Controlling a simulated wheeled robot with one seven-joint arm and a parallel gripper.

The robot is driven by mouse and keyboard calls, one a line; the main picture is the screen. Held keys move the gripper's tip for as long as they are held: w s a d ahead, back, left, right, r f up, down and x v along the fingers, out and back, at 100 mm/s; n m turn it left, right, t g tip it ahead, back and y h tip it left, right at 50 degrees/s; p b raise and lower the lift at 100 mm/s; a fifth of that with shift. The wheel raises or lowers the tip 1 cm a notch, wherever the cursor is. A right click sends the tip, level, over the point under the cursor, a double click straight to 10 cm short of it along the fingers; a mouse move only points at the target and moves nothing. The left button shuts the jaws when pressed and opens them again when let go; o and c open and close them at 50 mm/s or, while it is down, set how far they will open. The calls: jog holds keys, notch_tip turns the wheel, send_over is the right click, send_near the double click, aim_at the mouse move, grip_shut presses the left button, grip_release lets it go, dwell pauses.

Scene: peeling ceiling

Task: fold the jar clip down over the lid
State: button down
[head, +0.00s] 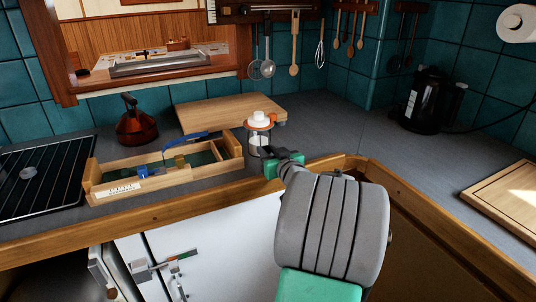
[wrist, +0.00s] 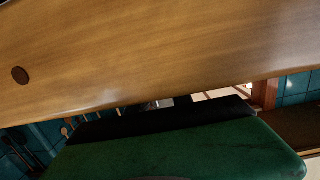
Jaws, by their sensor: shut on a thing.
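A glass jar (head: 259,143) with an orange band and a white lid (head: 260,119) stands upright on the grey counter, in front of a cutting board. My gripper (head: 270,164) is at the jar's lower front right, close against it in the picture. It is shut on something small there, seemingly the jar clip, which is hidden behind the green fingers. The wrist view shows my green and black gripper (wrist: 175,145) below a wood surface, with neither jar nor clip visible.
A wooden organizer tray (head: 105,197) with a blue-handled item and small objects stands left of the jar. The cutting board (head: 215,112) lies behind. A dark red kettle (head: 137,125) and black stove grate (head: 40,180) are farther left. The counter's wooden edge (head: 210,193) runs in front.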

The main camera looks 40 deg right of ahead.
jog(key=c, duration=1.1)
grip_release()
jog(key=v, duration=0.7)
jog(key=shift+s+a+b, duration=0.2)
jog(key=shift+s+b, duration=0.2)
